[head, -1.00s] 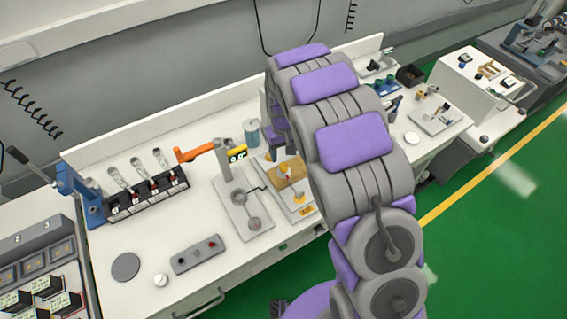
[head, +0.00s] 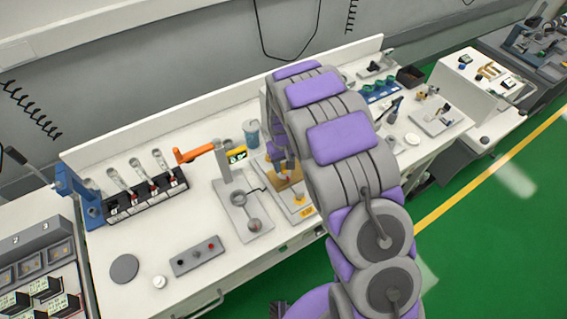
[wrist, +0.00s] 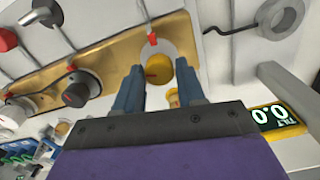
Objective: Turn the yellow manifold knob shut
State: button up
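The yellow manifold knob (wrist: 159,69) shows in the wrist view near the right end of a brass-coloured manifold plate (wrist: 118,55). My gripper (wrist: 158,75) is open, with one blue finger to each side of the knob. The fingertips are close to it, and I cannot tell whether they touch it.
A display reading 0.0 (wrist: 275,115) is close to the gripper's right side in the wrist view.

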jog(key=c, duration=0.6)
jog(key=shift+c, duration=0.2)
jog(key=m+p, duration=0.1)
jog(key=m, duration=0.2)
jog(key=shift+m+p, duration=0.3)
jog(key=shift+m, duration=0.1)
jog(key=m+p, duration=0.1)
jog(key=m, duration=0.2)
jog(key=shift+m, duration=0.3)
jog(key=m+p, duration=0.1)
jog(key=m, duration=0.5)
jog(key=shift+m, duration=0.3)
jog(key=o, duration=1)
jog(key=shift+a, duration=0.1)
